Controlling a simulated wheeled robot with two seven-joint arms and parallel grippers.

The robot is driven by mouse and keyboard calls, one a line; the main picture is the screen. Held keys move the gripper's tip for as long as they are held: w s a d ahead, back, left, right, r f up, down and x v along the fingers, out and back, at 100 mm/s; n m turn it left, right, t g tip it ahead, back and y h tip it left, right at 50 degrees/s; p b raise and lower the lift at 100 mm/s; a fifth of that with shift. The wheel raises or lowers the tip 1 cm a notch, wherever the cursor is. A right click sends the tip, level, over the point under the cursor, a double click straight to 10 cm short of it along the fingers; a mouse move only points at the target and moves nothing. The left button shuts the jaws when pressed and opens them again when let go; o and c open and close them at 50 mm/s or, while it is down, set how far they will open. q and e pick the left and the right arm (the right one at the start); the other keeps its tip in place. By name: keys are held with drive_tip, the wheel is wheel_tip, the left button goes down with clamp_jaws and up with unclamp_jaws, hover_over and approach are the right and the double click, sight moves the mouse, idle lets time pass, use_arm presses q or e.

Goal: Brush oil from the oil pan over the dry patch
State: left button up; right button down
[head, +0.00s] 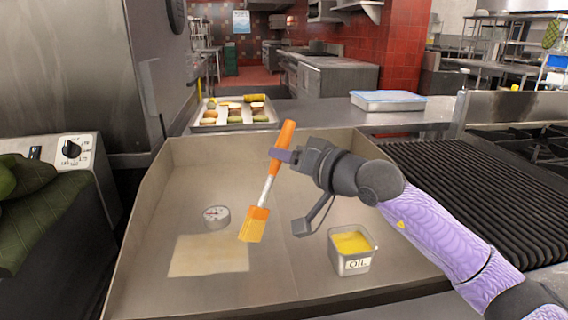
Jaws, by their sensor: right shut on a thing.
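My right gripper (286,155) is shut on the orange handle of a brush (284,135). The brush hangs tilted, its yellow-orange head pointing down and to the left. The brush head (253,226) shows just right of the dry patch (206,258), a pale tan rectangle on the griddle floor. I cannot tell whether the head touches the surface. The oil pan (353,250), a small square metal pan labelled OIL with yellow oil in it, stands to the right, below my gripper in the picture. My left gripper is not in view.
A round dial gauge (217,216) sits behind the patch. The griddle (150,215) has raised walls. A tray of food (205,127) and a blue-lidded container (388,101) stand behind it. A ribbed black grill (470,185) lies right; a knob panel (70,149) stands left.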

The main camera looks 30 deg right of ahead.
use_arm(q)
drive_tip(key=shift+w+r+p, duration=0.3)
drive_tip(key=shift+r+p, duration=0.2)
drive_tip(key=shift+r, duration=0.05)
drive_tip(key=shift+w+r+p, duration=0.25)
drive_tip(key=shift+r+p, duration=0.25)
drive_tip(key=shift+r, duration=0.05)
use_arm(e)
wheel_tip(320, 180, up, 4)
drive_tip(key=shift+r, duration=0.1)
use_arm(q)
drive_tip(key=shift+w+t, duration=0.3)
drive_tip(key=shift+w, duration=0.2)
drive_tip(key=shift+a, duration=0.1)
use_arm(e)
drive_tip(key=shift+a, duration=0.1)
